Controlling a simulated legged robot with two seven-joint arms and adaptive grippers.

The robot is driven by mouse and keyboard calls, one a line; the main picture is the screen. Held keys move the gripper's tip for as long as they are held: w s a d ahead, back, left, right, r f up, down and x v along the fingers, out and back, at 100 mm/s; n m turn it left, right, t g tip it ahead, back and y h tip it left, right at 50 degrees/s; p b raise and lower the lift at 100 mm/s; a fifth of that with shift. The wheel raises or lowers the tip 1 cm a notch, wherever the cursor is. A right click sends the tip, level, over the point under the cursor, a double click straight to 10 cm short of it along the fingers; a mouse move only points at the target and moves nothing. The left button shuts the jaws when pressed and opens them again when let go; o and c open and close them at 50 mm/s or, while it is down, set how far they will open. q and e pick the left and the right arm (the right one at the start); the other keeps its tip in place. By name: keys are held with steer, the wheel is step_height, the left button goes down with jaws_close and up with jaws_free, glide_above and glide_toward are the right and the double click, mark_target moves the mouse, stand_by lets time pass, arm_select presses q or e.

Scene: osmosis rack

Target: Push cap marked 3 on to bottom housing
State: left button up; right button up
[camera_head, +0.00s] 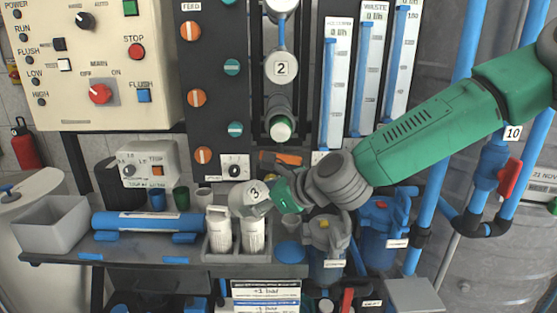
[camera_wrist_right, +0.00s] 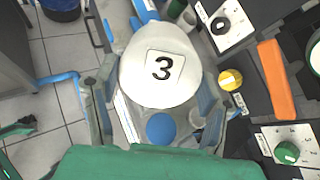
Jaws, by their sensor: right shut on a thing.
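The housing above carries a cap marked 2 (camera_head: 281,67). My left gripper is not in view.
Two white cartridges (camera_head: 220,229) stand in a grey holder just under the cap. An orange-handled valve (camera_head: 281,158) lies between cap and housing. A blue tube (camera_head: 145,222) and grey bin (camera_head: 52,226) are on the shelf at left. Flow meters (camera_head: 335,85) flank the column at right.

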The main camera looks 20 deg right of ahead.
steer(key=d+r+m+t+h, duration=0.1)
steer(key=w+r+m+t+h+b, duration=0.1)
steer(key=m+t+h, duration=0.1)
steer(key=w+d+r+m+t+h, duration=0.1)
steer(key=m+t, duration=0.1)
steer(key=shift+d+r+h+b, duration=0.2)
steer(key=shift+d+h+b, duration=0.1)
steer(key=shift+d+h, duration=0.1)
step_height(320, 180, up, 5)
steer(key=d+m+t+h+b, duration=0.1)
steer(key=m+t+h+b, duration=0.15)
steer(key=m+h, duration=0.35)
arm_select(q)
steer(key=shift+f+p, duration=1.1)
steer(key=shift+p, duration=0.05)
arm_select(e)
steer(key=w+d+h, duration=0.1)
steer(key=w+d, duration=0.3)
steer(key=w, duration=0.3)
steer(key=shift+w+r+n, duration=0.15)
steer(key=shift+w+n, duration=0.1)
steer(key=shift+n, duration=0.15)
